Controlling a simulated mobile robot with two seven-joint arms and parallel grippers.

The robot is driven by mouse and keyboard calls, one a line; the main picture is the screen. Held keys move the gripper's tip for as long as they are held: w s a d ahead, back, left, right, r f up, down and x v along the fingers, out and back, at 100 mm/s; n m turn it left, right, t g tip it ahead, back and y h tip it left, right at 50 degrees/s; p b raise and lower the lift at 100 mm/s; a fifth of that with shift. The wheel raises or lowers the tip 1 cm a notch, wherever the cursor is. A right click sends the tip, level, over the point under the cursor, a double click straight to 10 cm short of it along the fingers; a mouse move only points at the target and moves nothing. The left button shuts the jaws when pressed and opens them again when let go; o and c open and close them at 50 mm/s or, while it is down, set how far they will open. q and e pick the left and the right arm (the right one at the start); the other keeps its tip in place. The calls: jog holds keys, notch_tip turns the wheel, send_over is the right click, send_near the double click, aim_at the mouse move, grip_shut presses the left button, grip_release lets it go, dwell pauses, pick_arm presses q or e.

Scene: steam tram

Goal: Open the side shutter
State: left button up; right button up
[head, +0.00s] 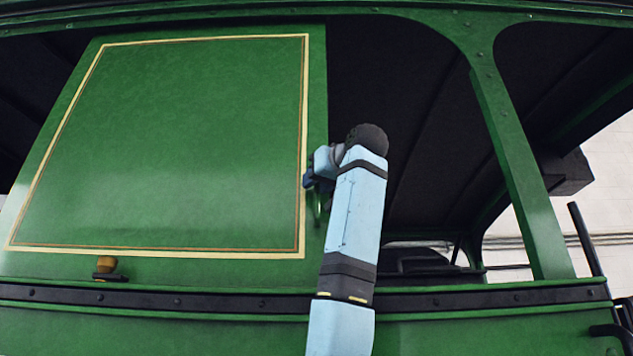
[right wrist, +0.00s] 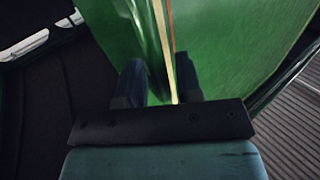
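The side shutter (head: 190,140) is a green panel with a cream and dark border line, filling the left opening of the tram side. My right gripper (head: 311,181) is at the shutter's right edge, partly hidden by my own wrist. A thin green handle (head: 318,208) shows just below it. In the right wrist view, the two dark fingers of the gripper (right wrist: 158,82) stand apart, with the shutter's bordered edge (right wrist: 167,45) running between them. Contact with the handle or edge is hard to make out. My left gripper is not in view.
A small brass knob (head: 106,264) sits on the sill below the shutter. A dark rail (head: 150,300) runs along the tram side.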

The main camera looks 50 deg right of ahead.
jog(key=shift+s, duration=0.1)
jog(key=b+v, duration=0.4)
jog(key=v, duration=0.9)
jog(key=shift+s, duration=0.35)
jog(key=shift+w, duration=0.1)
